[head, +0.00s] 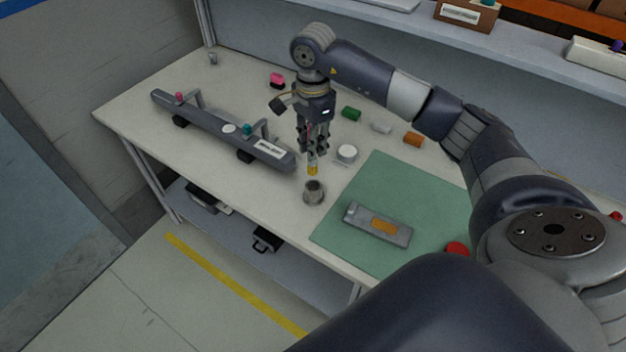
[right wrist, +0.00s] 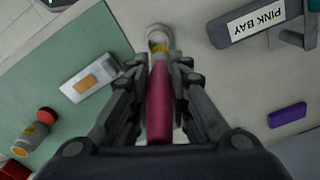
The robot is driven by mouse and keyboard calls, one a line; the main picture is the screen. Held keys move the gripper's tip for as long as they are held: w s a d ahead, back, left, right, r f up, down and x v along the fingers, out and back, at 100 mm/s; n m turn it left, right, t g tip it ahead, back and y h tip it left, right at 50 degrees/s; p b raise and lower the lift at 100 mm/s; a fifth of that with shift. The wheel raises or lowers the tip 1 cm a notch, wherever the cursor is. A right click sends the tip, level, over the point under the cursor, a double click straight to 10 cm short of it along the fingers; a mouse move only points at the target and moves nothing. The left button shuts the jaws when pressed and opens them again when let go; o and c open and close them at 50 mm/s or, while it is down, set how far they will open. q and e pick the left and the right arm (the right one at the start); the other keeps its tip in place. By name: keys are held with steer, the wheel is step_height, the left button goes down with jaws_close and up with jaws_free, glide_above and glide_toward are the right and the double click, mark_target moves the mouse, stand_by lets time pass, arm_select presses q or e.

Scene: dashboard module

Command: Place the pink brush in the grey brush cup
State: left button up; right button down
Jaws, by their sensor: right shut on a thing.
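The pink brush (right wrist: 159,100) is held lengthwise between the fingers of my right gripper (right wrist: 160,75) in the right wrist view. In the head view my right gripper (head: 312,150) points down and is shut on it; mostly its yellow end (head: 312,169) shows below the fingers. The grey brush cup (head: 314,193) stands on the table just below and in front of that end. In the right wrist view the cup (right wrist: 158,33) shows beyond the yellow end, partly hidden by it. Whether the tip is inside the rim I cannot tell. My left gripper is not in view.
A long dark rail (head: 215,128) with handles lies to the left. A green mat (head: 345,230) carrying a grey module (head: 377,224) is to the right. A white round piece (head: 347,152) is close beside the gripper. Small coloured blocks, including a green one (head: 351,114), lie behind.

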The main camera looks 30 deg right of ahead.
mark_target(314, 164)
steer(key=f, duration=0.1)
steer(key=f+p, duration=0.1)
steer(key=f, duration=0.3)
steer(key=shift+s+d+p, duration=0.1)
steer(key=shift+s+p, duration=0.15)
steer(key=shift+p, duration=0.1)
steer(key=shift+f, duration=0.35)
step_height(314, 164, down, 3)
steer(key=shift+f+p, duration=0.1)
steer(key=shift+p, duration=0.6)
steer(key=shift+f, duration=0.15)
steer(key=shift+f+b, duration=0.2)
steer(key=shift+b, duration=0.1)
steer(key=c, duration=1.5)
jaws_free()
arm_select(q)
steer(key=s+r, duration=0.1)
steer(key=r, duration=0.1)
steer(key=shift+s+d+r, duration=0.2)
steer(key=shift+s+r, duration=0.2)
